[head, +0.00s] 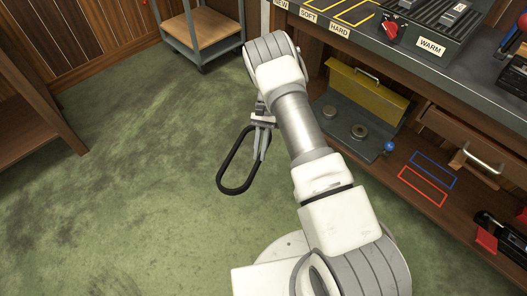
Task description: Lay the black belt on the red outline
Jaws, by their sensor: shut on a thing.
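The black belt (223,177) is a closed oval loop hanging tilted in the air over the green floor, left of my arm. My gripper (258,155) is shut on the belt at its right side. The fingertips are small here and partly covered by the belt and my wrist. The red outline (422,186) is a thin rectangle on the wooden lower shelf at the right. It is empty. The belt and my gripper are well to the left of it, with my arm between.
A blue outline (433,169) lies just behind the red one. A yellow and grey machine (366,98) with a blue knob (389,146) stands left of the outlines. An open drawer (472,143) juts out above the shelf. A black tool with a red part (487,238) lies to the right.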

